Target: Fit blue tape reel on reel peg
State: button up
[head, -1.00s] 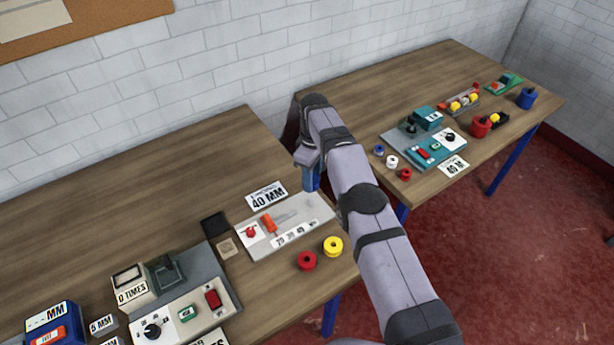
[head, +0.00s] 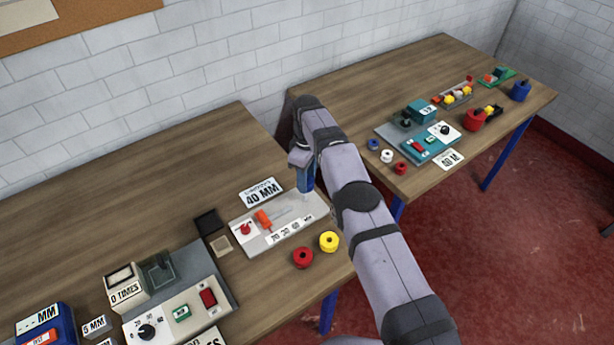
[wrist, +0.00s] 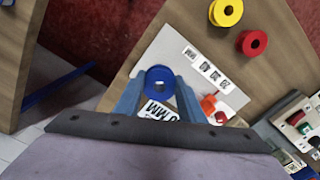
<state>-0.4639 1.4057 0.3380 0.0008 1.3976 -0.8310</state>
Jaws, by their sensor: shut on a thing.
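In the head view my gripper (head: 306,185) points down over the right end of the pale plate (head: 318,212), and I cannot make out the reel apart from the blue fingers. The plate also shows below the reel in the wrist view (wrist: 165,52). I cannot make out the reel peg; the reel and gripper may hide it. I cannot tell whether the reel touches the plate.
An orange lever (head: 263,219) and a red knob (head: 245,229) are on the plate's left part. Red (head: 303,257) and yellow (head: 329,241) reels lie in front of it. A 40 MM card (head: 261,192) lies behind. The second table (head: 350,90) stands to the right past a gap.

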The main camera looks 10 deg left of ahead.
aim_at(307, 196)
jog(key=shift+f+b, duration=1.15)
jog(key=shift+f, duration=0.45)
jog(key=shift+f+b, duration=1.85)
jog(key=shift+b, duration=0.05)
dwell(1.2)
jog(key=o, duration=1.1)
jog(key=shift+r+b, duration=0.3)
jog(key=shift+r, duration=0.35)
jog(key=shift+r+p, duration=1.6)
jog(key=shift+r, duration=1.45)
